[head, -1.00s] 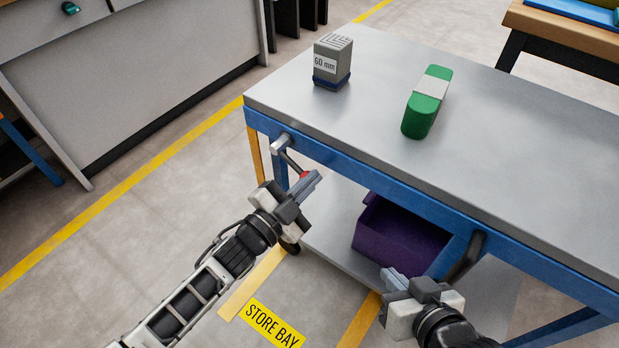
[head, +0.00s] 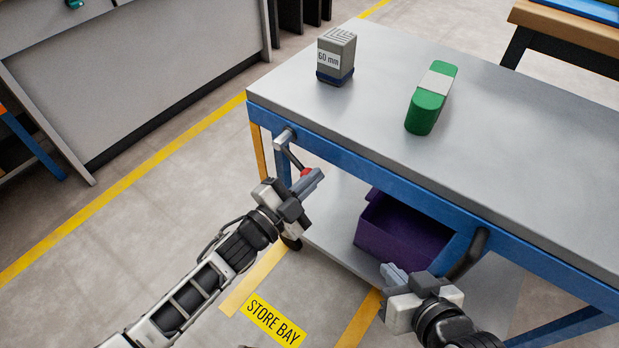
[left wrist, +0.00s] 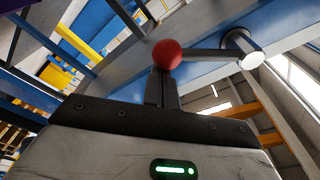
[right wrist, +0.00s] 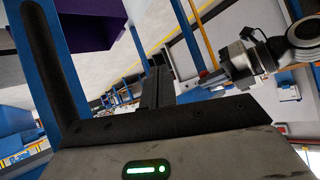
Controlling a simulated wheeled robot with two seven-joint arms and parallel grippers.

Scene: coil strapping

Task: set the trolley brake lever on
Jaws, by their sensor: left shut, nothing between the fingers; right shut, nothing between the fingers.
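The brake lever (head: 292,157) is a grey rod on a round pivot at the trolley's left corner, under the top. It slopes down and right to a red ball knob (head: 306,172). In the left wrist view the red knob (left wrist: 167,54) sits right at my left fingertips, with the rod running right to the pivot (left wrist: 241,46). My left gripper (head: 314,181) is shut and empty, its tips at the knob; I cannot tell whether they touch it. My right gripper (head: 391,273) is shut and empty, beside the trolley's blue front rail.
The trolley top (head: 400,60) carries a grey block marked 60 mm (head: 336,56) and a green block (head: 430,98). A purple bin (head: 401,228) stands on the lower shelf. A dark handle (head: 468,254) is close to my right gripper. Open floor lies left.

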